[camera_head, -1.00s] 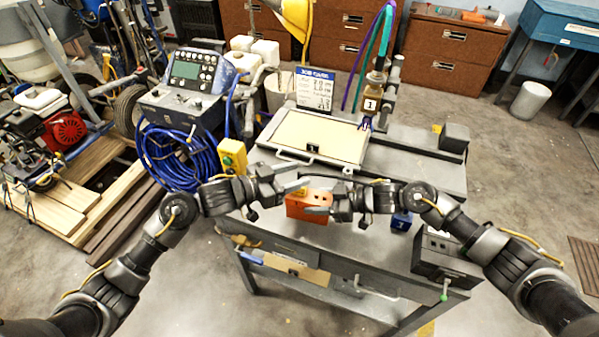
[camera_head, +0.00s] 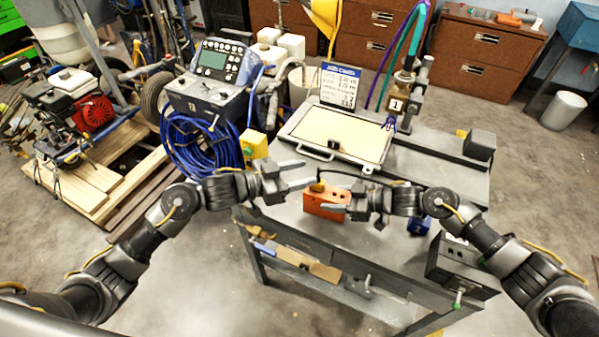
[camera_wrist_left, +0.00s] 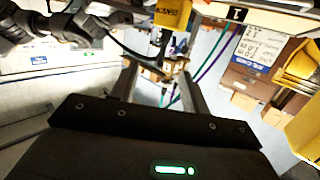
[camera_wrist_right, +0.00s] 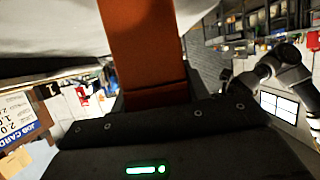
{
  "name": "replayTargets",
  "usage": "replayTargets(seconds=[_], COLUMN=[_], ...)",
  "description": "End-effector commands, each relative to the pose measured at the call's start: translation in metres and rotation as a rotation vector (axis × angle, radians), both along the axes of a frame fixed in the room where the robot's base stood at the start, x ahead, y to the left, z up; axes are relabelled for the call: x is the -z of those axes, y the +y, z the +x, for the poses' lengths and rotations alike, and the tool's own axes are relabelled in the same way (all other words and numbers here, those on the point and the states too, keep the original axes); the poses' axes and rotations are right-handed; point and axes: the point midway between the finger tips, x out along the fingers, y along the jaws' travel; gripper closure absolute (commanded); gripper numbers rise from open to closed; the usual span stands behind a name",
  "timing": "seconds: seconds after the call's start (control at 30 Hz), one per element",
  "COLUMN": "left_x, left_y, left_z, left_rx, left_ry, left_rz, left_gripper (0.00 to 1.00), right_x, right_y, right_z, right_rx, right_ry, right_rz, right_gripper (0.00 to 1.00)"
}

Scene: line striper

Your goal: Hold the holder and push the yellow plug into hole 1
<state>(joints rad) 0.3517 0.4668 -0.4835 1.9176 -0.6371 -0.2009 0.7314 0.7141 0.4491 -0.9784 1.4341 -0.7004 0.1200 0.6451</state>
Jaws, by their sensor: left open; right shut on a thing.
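The orange holder (camera_head: 325,203) is held between the fingers of my right gripper (camera_head: 330,201), at the front of the workbench. It shows as an orange block in the right wrist view (camera_wrist_right: 143,45). Dark marks show on its upper face; I cannot tell which is hole 1. A small mustard-yellow piece (camera_head: 317,186), apparently the yellow plug, is at the holder's top left edge; how deep it sits is unclear. My left gripper (camera_head: 303,174) is open to the left of the holder, its fingertips close to the yellow piece. Its two fingers stand apart in the left wrist view (camera_wrist_left: 160,88).
The grey workbench (camera_head: 440,170) carries a cream panel with a handle (camera_head: 335,137), a job card (camera_head: 339,86) and a fitting tagged 1 (camera_head: 396,105). A blue block (camera_head: 419,225) and a dark grey box (camera_head: 455,262) are to the right. A yellow box (camera_head: 254,146) is behind my left gripper.

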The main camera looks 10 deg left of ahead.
Motion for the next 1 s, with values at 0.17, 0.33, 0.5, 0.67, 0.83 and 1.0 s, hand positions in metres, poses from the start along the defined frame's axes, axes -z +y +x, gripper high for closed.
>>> replayTargets(seconds=[0.17, 0.33, 0.5, 0.67, 0.83, 1.0], left_x=[0.000, 0.000, 0.000, 0.000, 0.000, 0.000], left_y=[0.000, 0.000, 0.000, 0.000, 0.000, 0.000], left_z=[0.000, 0.000, 0.000, 0.000, 0.000, 0.000], left_rx=[0.000, 0.000, 0.000, 0.000, 0.000, 0.000], left_ry=[0.000, 0.000, 0.000, 0.000, 0.000, 0.000], left_rz=[0.000, 0.000, 0.000, 0.000, 0.000, 0.000], left_gripper=[0.54, 0.54, 0.54, 0.54, 0.54, 0.54], right_x=[0.000, 0.000, 0.000, 0.000, -0.004, -0.016], right_y=[0.000, 0.000, 0.000, 0.000, -0.012, -0.042], right_z=[0.000, 0.000, 0.000, 0.000, -0.002, -0.008], right_rx=[-0.001, -0.001, 0.000, 0.000, 0.002, 0.002], right_ry=[0.000, 0.000, 0.000, 0.000, -0.001, -0.002], right_rz=[0.000, 0.000, 0.000, 0.000, -0.001, -0.001], right_gripper=[0.92, 0.40, 0.29, 0.29, 0.29, 0.29])
